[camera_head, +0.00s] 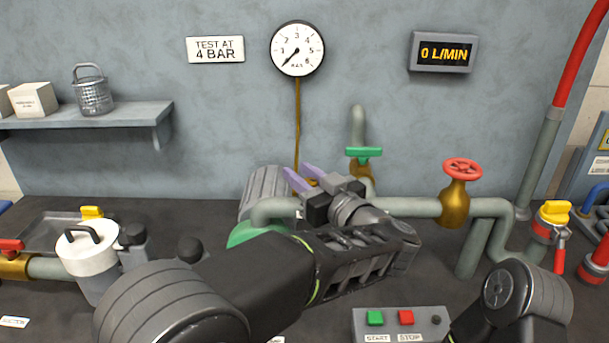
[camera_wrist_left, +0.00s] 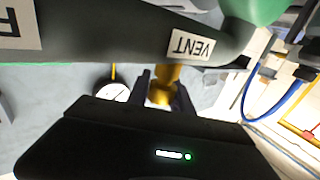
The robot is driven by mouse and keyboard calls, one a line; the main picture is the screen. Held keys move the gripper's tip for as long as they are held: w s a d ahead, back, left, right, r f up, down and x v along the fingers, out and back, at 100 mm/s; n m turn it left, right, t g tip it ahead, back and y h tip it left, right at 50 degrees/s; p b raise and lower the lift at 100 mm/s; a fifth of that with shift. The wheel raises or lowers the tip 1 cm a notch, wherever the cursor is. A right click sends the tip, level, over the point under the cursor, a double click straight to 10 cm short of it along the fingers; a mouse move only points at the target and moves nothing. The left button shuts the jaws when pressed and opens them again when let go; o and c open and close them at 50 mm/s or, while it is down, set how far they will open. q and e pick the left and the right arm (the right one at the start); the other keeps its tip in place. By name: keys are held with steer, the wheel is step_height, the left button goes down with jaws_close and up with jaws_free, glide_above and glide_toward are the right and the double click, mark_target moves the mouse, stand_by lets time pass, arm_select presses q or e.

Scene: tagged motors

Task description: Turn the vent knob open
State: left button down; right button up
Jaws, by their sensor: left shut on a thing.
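My left gripper (camera_head: 303,175) reaches over the grey pipe near the wall, its purple-looking fingers pointing up and left. In the left wrist view its two dark fingers (camera_wrist_left: 162,92) are closed on the brass vent knob (camera_wrist_left: 163,80), below the pipe's VENT label (camera_wrist_left: 191,47) in that picture. In the head view only a little brass shows by the fingers, so the knob's turn cannot be read. My right arm shows at the lower right, but its gripper is out of view.
The round gauge (camera_head: 297,48) has its needle at the low end. The display (camera_head: 443,52) reads 0 L/MIN. A green-handled valve (camera_head: 364,153) and a red-wheeled brass valve (camera_head: 455,195) stand to the right. A START/STOP box (camera_head: 400,324) sits in front.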

mark_target(315, 185)
arm_select(q)
steer(key=shift+s+r+n+g+y+p, duration=0.15)
steer(key=shift+r+n+g+y+p, duration=0.15)
steer(key=shift+n+g+y+p, duration=0.8)
steer(key=shift+a+f+y+p, duration=0.25)
steer(key=shift+y+p, duration=0.15)
steer(key=shift+p, duration=0.2)
steer(key=c, duration=1.1)
jaws_free()
steer(key=shift+f, duration=0.1)
steer(key=shift+c, duration=0.2)
steer(key=v, duration=0.7)
steer(key=shift+s+d, duration=0.3)
